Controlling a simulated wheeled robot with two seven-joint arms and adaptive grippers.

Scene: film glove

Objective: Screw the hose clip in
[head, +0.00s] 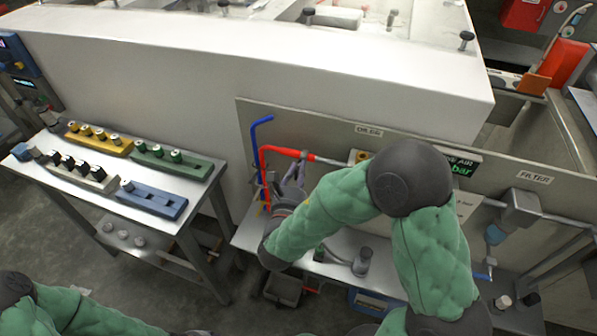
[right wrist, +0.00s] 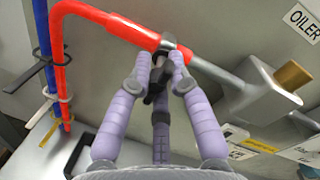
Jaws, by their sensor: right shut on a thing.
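The red hose (head: 284,151) runs along the panel and ends on a grey metal pipe beside the OILER label. The right wrist view shows the red hose (right wrist: 108,22) larger, with a dark hose clip (right wrist: 166,48) around its end where the pipe enters. My right gripper (head: 293,176) reaches up from below to this end. In the right wrist view its lavender fingers (right wrist: 166,76) are shut on the dark clip part hanging under the hose. The fingertips partly hide it, and its screw cannot be made out. My left gripper is out of view; only my left arm shows.
A blue hose (head: 254,150) stands left of the red one, with a dark tie (right wrist: 30,75) around it. A grey shelf (head: 245,236) lies below. A side table (head: 85,190) at left holds coloured blocks. The FILTER unit (head: 520,212) is at right.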

